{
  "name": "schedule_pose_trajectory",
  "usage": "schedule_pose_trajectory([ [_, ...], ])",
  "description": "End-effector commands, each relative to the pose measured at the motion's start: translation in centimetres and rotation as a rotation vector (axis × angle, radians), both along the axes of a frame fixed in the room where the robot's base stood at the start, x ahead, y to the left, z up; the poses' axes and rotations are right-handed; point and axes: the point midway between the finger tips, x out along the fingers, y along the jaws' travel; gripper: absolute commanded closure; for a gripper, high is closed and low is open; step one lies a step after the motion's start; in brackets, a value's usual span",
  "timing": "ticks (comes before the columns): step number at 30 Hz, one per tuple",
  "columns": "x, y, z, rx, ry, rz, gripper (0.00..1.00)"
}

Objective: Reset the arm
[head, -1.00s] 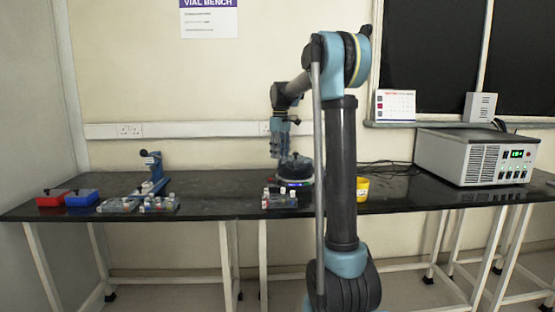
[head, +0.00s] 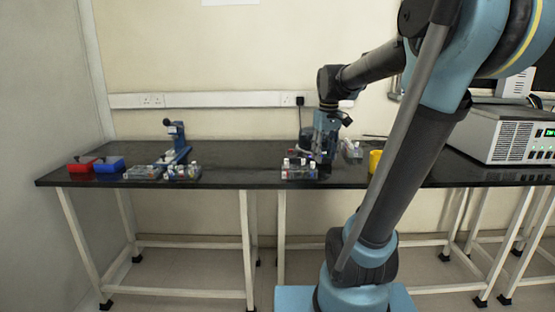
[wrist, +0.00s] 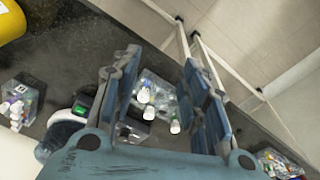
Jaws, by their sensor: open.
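My gripper (head: 325,157) hangs low over the bench, just behind and right of a clear rack of white-capped vials (head: 299,172). In the wrist view my gripper (wrist: 158,80) has its blue-padded fingers spread wide. The same rack (wrist: 153,92) shows beyond and between the fingers, with no vial visibly gripped. A dark round device with a green display (wrist: 82,107) is beside the left finger in the wrist view. In the head view this device (head: 305,140) is partly hidden behind my gripper. My arm runs from the lower right up and over to the bench.
A yellow cup (head: 375,161) and another vial rack (head: 351,149) stand right of my gripper. A grey instrument box (head: 510,135) is at the right. Red (head: 82,164) and blue (head: 110,164) boxes, more racks (head: 182,172) and a blue stand (head: 176,143) are at the left. The bench between is clear.

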Motion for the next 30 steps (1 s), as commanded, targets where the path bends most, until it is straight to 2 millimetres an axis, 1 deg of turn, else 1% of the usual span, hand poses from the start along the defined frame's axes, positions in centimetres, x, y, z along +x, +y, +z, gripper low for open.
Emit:
schedule_pose_trajectory([
  [1, -1.5, -0.3, -0.8, 0.002, -0.005, -0.021, 0.59],
  [6, -6.0, -1.0, -3.5, 0.01, -0.024, -0.097, 0.59],
  [11, -9.9, -1.5, -6.5, 0.019, -0.042, -0.167, 0.59],
  [18, -15.3, -2.2, -11.8, 0.033, -0.068, -0.273, 0.59],
  [21, -17.1, -2.4, -13.9, 0.038, -0.079, -0.312, 0.59],
  [24, -18.4, -2.5, -15.6, 0.043, -0.086, -0.343, 0.59],
  [27, -19.2, -2.6, -16.7, 0.046, -0.09, -0.365, 0.59],
  [30, -19.6, -2.7, -17.3, 0.049, -0.093, -0.376, 0.59],
])
